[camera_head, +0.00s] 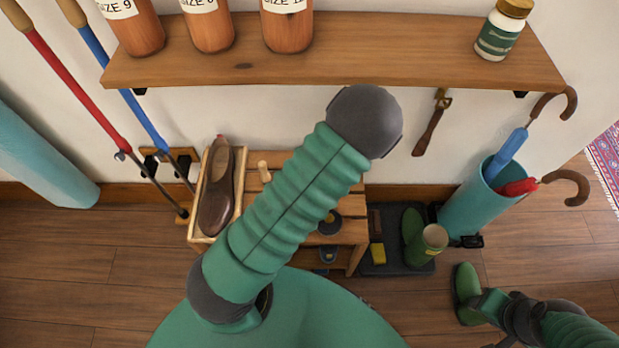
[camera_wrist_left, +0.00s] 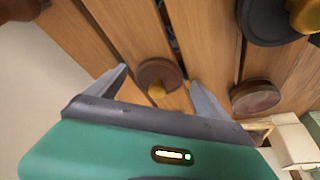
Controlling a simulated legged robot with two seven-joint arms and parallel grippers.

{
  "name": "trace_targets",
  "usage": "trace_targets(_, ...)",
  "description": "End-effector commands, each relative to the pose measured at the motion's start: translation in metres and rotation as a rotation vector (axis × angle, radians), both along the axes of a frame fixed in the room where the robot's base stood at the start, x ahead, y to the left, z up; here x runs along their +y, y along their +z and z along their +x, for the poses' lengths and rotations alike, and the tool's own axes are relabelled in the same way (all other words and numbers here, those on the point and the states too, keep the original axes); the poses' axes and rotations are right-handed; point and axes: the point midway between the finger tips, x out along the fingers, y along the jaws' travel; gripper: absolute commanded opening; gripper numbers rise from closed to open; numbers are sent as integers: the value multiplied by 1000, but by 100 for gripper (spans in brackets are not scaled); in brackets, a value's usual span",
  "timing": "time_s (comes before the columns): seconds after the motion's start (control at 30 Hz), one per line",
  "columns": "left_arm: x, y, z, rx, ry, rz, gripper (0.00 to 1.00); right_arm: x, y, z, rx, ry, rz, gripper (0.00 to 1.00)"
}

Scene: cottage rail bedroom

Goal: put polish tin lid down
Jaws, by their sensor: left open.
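In the left wrist view, a round brown lid (camera_wrist_left: 150,72) with a small brass-coloured knob lies on the wooden slats. My left gripper (camera_wrist_left: 159,78) is open, with one finger on each side of the lid; I cannot tell whether either finger touches it. A second brown disc (camera_wrist_left: 256,98), probably the polish tin, sits on the slats to the right of the right finger. In the head view, my left gripper is hidden behind my own green arm. My right gripper (camera_head: 492,303) is low at the right, beside a green boot; its jaws are unclear.
A dark round object (camera_wrist_left: 262,22) with brass shows at the wrist view's upper right. A boot tray (camera_head: 385,268), umbrella stand (camera_head: 470,207) and wall shelf (camera_head: 340,62) surround the bench.

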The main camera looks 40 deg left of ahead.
Motion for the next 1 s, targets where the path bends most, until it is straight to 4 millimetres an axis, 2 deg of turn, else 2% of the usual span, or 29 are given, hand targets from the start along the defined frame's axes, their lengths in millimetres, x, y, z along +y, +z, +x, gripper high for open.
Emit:
trace_targets(0.4, -36, 93, 5, -4, -4, -1, 91, 0, 49, 0, 0, 0, 0, 36)
trace_targets(0.5, -42, 106, 5, -2, -2, -1, 91, 0, 54, 0, 0, 0, 0, 36)
trace_targets(0.67, -50, 115, 2, 13, -42, -25, 91, 0, 55, 0, 0, 0, 0, 36)
trace_targets(0.77, -64, 122, -8, 51, -206, -104, 91, 0, 55, 0, 0, 0, 0, 36)
trace_targets(0.87, -86, 139, -22, 84, -502, -202, 91, 0, 55, 0, 0, 0, 0, 36)
trace_targets(1.0, -114, 168, -41, 92, -996, -257, 91, 0, 55, 0, 0, 0, 0, 36)
